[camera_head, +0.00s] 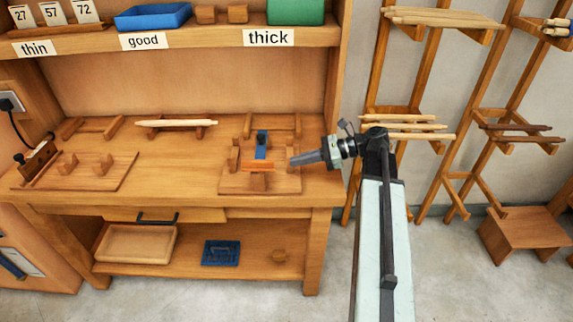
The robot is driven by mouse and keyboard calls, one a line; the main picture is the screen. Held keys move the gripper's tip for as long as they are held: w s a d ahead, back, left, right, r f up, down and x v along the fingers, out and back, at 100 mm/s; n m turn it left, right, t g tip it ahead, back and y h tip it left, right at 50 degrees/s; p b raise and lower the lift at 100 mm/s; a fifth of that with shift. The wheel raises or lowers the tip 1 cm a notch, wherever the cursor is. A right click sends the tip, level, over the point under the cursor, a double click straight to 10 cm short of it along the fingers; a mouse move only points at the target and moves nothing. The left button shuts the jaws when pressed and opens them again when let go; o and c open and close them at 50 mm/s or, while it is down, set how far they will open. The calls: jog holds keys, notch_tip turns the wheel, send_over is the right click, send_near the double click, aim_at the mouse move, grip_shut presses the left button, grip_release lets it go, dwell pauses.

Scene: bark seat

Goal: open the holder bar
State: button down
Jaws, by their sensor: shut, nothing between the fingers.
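A wooden holder (229,187) stands on the right part of the bench top, with upright wooden blocks on its board. An orange bar (258,166) lies across it at the front, above a small wooden block (259,182). A blue upright piece (261,145) stands just behind the orange bar. I cannot tell for sure which of these is the holder bar. My gripper (297,159) is shut and empty. It points left, with its tip just right of the holder's right block and apart from the orange bar.
A second board with two blocks (100,172) sits at bench left. A pale stick (176,123) rests on a rack at the back. The labelled shelf (200,37) overhangs the bench. Wooden racks (430,60) stand right. Bench front centre is clear.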

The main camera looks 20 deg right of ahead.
jog(key=b+x, duration=0.2)
jog(key=x, duration=0.6)
jog(key=shift+a+f, duration=0.1)
jog(key=shift+a, duration=0.35)
jog(key=shift+d, duration=0.1)
